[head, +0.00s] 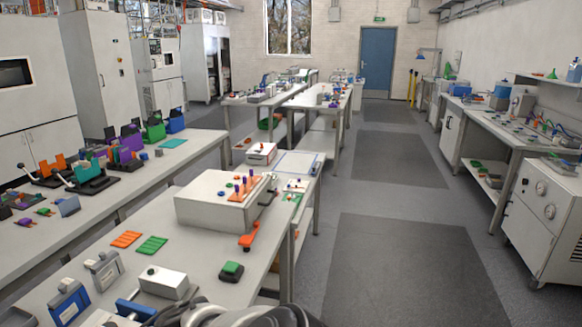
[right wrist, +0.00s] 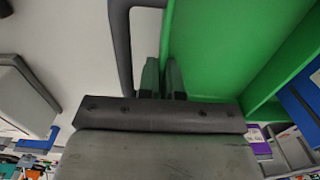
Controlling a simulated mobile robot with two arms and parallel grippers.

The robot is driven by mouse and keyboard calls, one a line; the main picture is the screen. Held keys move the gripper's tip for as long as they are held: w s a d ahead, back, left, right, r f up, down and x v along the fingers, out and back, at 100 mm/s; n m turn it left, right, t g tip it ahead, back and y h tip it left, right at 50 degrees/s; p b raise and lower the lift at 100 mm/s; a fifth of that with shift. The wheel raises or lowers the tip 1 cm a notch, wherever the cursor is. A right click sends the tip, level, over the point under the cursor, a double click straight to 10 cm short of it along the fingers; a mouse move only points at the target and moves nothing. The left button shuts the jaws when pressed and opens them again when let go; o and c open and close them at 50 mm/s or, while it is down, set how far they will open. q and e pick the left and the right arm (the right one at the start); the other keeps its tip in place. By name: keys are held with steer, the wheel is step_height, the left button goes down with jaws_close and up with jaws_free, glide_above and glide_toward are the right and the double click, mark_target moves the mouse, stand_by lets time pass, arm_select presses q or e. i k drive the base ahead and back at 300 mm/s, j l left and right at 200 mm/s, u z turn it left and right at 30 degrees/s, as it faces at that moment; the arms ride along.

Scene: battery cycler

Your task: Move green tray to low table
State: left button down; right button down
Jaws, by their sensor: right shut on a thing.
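A large green tray (right wrist: 215,45) with a raised side wall fills the upper right of the right wrist view. A dark grey handle (right wrist: 122,45) stands at its left edge. My right gripper (right wrist: 163,75) is shut on the tray's edge near the handle; the exact contact is hard to see. I cannot make out this tray in the head view, where only a grey rounded part of mine shows at the bottom. My left gripper is in neither view. I cannot tell which surface is the low table.
The near bench (head: 205,265) holds a white box (head: 222,200), a green button block (head: 231,271) and small orange and green grids. Another bench (head: 115,195) with coloured fixtures stands at left. The aisle floor (head: 400,265) to the right is clear up to the right-hand benches.

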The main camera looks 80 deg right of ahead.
mark_target(296, 162)
steer(key=k+l+z, duration=0.1)
steer(key=k+z, duration=0.35)
steer(key=z, duration=2.45)
steer(key=i+j+z, duration=0.15)
steer(key=i, duration=0.25)
steer(key=i+j+z, duration=0.2)
steer(key=i+j, duration=0.3)
steer(key=i, duration=0.25)
steer(key=i+j, duration=0.15)
steer(key=i, duration=0.2)
steer(key=i+j, duration=0.1)
steer(key=i, duration=3.55)
